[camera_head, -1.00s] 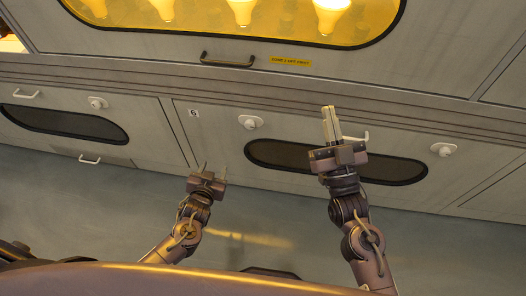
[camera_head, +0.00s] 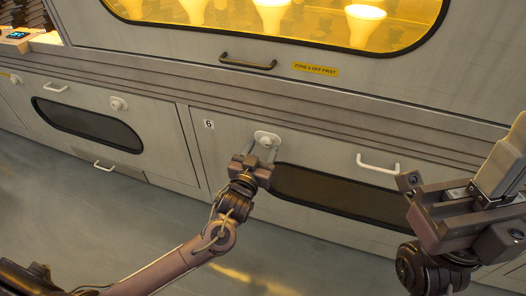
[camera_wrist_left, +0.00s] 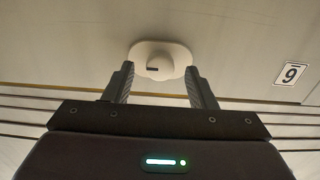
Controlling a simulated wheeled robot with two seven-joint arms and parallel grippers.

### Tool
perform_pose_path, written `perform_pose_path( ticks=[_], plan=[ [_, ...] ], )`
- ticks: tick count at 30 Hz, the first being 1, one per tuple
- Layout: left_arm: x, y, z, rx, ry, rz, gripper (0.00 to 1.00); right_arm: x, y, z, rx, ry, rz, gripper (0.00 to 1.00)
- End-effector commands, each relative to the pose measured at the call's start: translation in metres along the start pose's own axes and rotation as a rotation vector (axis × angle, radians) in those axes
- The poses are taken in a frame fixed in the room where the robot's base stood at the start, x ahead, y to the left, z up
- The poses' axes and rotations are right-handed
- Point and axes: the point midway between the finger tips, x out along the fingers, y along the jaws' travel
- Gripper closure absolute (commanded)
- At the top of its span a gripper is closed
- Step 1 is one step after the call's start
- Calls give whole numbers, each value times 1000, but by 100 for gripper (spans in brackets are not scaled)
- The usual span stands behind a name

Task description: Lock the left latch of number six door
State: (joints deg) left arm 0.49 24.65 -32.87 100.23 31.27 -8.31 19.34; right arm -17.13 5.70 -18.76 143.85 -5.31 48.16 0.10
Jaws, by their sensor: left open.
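The number six door (camera_head: 235,148) is a pale panel with a "6" label (camera_head: 208,124) and a dark oval window. Its left latch (camera_head: 267,137) is a white knob on a rounded plate, left of the window. My left gripper (camera_head: 261,158) is open just in front of and below this latch in the head view. In the left wrist view, the latch (camera_wrist_left: 160,60) lies between and beyond the two open fingertips (camera_wrist_left: 160,80); whether they touch it I cannot tell. My right gripper (camera_head: 508,150) is at the right edge, partly cut off.
A white handle (camera_head: 378,165) sits above the door's window (camera_head: 330,195). The door to the left has its own knob (camera_head: 118,103) and handles. Above is a yellow-lit window with bulbs (camera_head: 270,14), a dark handle (camera_head: 248,64) and a yellow label (camera_head: 315,69).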

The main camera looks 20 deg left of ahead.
Motion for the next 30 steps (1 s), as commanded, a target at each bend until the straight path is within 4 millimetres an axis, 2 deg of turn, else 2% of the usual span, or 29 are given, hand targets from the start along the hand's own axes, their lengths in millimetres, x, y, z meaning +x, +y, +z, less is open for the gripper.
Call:
perform_pose_path(
  ticks=[3, 11, 23, 30],
  plan=[
    [8, 0, 1, 0, -1, 0, 49, -2, 0, 0, -1, 3, -2, 100],
    [10, 0, 0, 0, -2, 0, 49, -2, 0, 0, -1, 3, -2, 100],
    [10, 0, 0, 0, -2, 0, 99, -2, 0, 0, -1, 3, -2, 100],
    [10, 0, 0, -4, -2, 0, 100, -1, 0, 0, -1, 3, -2, 100]
  ],
)
